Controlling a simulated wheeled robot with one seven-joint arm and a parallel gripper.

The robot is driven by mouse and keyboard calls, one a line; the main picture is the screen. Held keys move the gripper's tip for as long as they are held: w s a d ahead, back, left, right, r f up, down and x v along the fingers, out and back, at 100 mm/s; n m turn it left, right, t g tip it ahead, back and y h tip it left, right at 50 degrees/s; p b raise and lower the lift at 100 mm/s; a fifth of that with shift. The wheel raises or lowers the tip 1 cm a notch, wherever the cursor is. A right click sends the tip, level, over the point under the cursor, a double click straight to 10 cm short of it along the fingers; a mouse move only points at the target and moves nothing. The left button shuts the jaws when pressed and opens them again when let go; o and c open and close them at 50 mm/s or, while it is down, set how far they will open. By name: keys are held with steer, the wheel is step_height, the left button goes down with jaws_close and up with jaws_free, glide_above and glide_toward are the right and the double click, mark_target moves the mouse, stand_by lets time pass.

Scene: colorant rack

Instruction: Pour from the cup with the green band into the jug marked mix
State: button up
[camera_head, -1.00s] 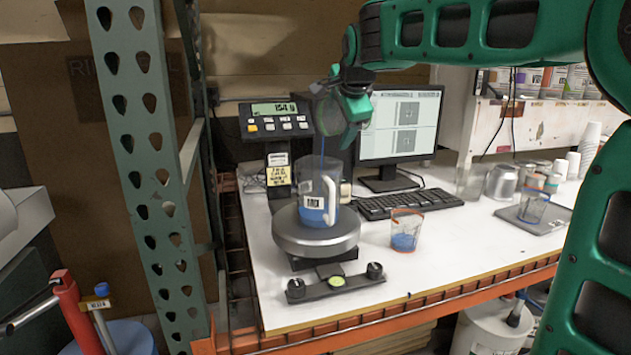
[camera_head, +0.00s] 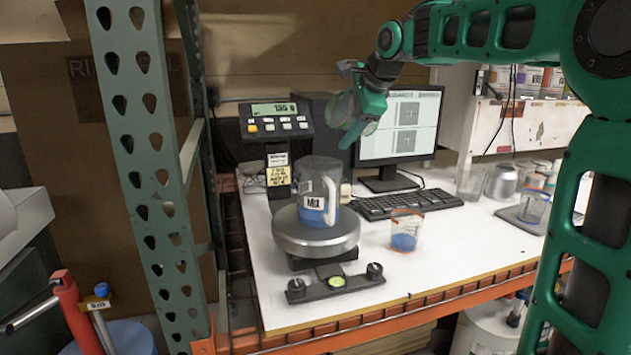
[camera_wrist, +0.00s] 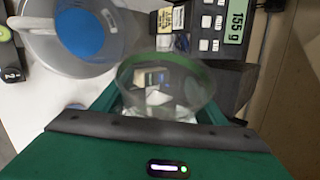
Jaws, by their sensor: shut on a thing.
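The jug marked mix (camera_head: 313,203) stands upright on the round scale pan (camera_head: 316,238), with blue liquid inside; the wrist view shows its blue contents (camera_wrist: 80,32) from above. My gripper (camera_head: 362,112) is shut on the clear cup with the green band (camera_head: 340,108). The cup is tilted, above and slightly right of the jug, apart from it. In the wrist view the cup (camera_wrist: 165,88) sits between my fingers, its green-banded rim toward the jug. I see no blue liquid in it and no stream falling.
The scale display (camera_head: 274,109) stands behind the jug; the wrist view reads 155 g. An orange-banded cup with blue liquid (camera_head: 405,232) stands right of the scale. A keyboard (camera_head: 400,203), monitor (camera_head: 398,135) and a tray with another cup (camera_head: 533,207) lie further right.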

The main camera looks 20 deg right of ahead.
steer(key=shift+d+y, duration=0.1)
steer(key=shift+y, duration=0.3)
steer(key=shift+f+m+y+b, duration=0.35)
steer(key=shift+m+y, duration=0.15)
steer(key=shift+y, duration=0.1)
steer(key=shift+a+r+m+y, duration=0.25)
steer(key=shift+r+m+y, duration=0.15)
steer(key=shift+y, duration=0.3)
steer(key=shift+f+m+g+y+b, duration=0.3)
steer(key=shift+f+y+b, duration=0.1)
steer(key=shift+y, duration=0.1)
steer(key=shift+d+f+m+y+b, duration=1.1)
steer(key=shift+d+f+m+y, duration=0.65)
steer(key=shift+y, duration=1.25)
steer(key=shift+w+a+r, duration=0.1)
steer(key=shift+w+r, duration=0.15)
steer(key=shift+r, duration=0.95)
steer(key=shift+w+a+r, duration=0.1)
steer(key=shift+w+r, duration=0.1)
steer(key=shift+r, duration=0.95)
